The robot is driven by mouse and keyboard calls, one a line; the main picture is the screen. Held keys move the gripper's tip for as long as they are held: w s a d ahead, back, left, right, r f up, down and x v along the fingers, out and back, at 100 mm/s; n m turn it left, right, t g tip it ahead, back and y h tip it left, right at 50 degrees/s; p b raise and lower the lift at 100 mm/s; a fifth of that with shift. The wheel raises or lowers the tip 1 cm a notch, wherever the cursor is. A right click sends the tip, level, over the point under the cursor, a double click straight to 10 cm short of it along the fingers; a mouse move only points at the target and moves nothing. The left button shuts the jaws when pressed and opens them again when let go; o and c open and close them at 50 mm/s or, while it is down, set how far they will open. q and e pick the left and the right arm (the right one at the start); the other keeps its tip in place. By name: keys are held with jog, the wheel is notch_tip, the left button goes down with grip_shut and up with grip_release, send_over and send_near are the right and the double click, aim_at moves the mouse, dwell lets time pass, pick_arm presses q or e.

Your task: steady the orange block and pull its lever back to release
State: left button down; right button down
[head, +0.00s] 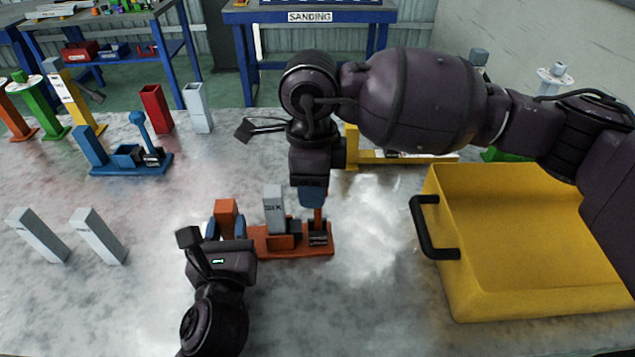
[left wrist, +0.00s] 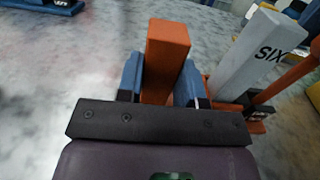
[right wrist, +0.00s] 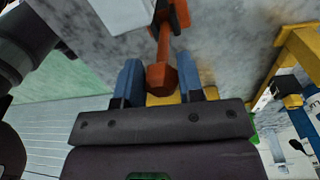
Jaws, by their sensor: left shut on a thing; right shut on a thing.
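The orange block (head: 290,245) sits on the grey table, with an upright post (head: 226,214) at its left end and a lever (head: 318,219) at its right end. My left gripper (head: 226,228) is shut on the post; the left wrist view shows the post (left wrist: 167,55) between its blue fingers. A grey bar marked SIX (head: 273,210) stands in the block's middle. My right gripper (head: 313,196) is above the right end, shut on the lever; the right wrist view shows the lever's orange knob (right wrist: 161,77) between its fingers. In the head view the right gripper hides the lever's top.
A yellow bin (head: 450,255) with a black handle stands to the right. Two grey bars (head: 98,236) stand at the left. A blue block with a lever (head: 130,160) is behind them. A yellow fixture (head: 400,158) lies behind my right gripper. The table just right of the orange block is clear.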

pick_arm(q)
jog(key=shift+d, duration=0.25)
pick_arm(e)
jog(key=shift+s+a+f, duration=0.2)
jog(key=c, duration=1.1)
grip_release()
jog(key=shift+c, duration=0.2)
pick_arm(q)
jog(key=shift+a, duration=0.1)
pick_arm(e)
jog(key=o, duration=0.4)
jog(key=shift+w, duration=0.1)
jog(key=shift+d+r, duration=0.1)
pick_arm(q)
jog(key=shift+a, duration=0.1)
pick_arm(e)
jog(key=shift+w+r, duration=0.1)
jog(key=shift+r, duration=0.15)
jog(key=r, duration=1.1)
jog(key=shift+w+r, duration=0.25)
jog(key=shift+w, duration=0.05)
